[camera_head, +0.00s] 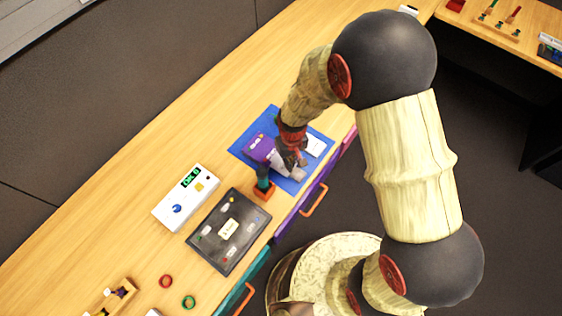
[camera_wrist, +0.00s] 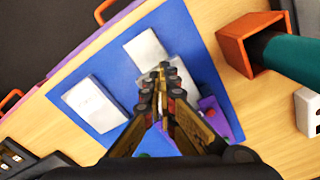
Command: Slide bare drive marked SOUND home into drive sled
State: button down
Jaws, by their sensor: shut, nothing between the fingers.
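The purple drive sled (camera_head: 258,147) lies on the blue mat (camera_head: 240,151); part of it shows beyond my fingers in the wrist view (camera_wrist: 222,128). A pale grey drive (camera_wrist: 146,47) lies at the sled's open end, in line with it; how far in it sits is hidden by my fingers. Another pale drive (camera_wrist: 92,102) lies apart on the mat, with a label too small to read; it also shows in the head view (camera_head: 315,146). I cannot tell which drive is marked SOUND. My gripper (camera_wrist: 162,72) is shut and empty, with its fingertips over the pale grey drive.
An orange square holder (camera_wrist: 236,46) with a teal-handled tool (camera_head: 263,177) stands close beside the mat. A dark panel (camera_head: 229,231) and a white box with a display (camera_head: 186,198) lie farther along the bench. Drawers with orange handles (camera_head: 314,200) line the front edge.

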aim_at(280, 160)
jog(key=shift+w+a, duration=0.75)
jog(key=shift+a, duration=0.25)
jog(key=shift+w+a, duration=0.45)
jog(key=shift+a, duration=0.1)
jog(key=shift+w+a, duration=0.2)
jog(key=shift+a, duration=0.05)
jog(key=shift+w+a, duration=0.2)
jog(key=shift+a, duration=0.1)
jog(key=shift+r, duration=0.2)
jog(key=shift+w+r, duration=0.1)
jog(key=shift+r, duration=0.1)
jog(key=shift+s+d+r+p, duration=0.15)
jog(key=shift+r+p, duration=0.65)
jog(key=shift+r, duration=0.25)
jog(key=shift+s+d+r+p, duration=0.1)
jog(key=shift+r+p, duration=0.65)
jog(key=shift+r, duration=0.25)
jog(key=shift+s+d+r+p, duration=0.15)
jog(key=shift+r+p, duration=0.65)
jog(key=shift+r, duration=0.25)
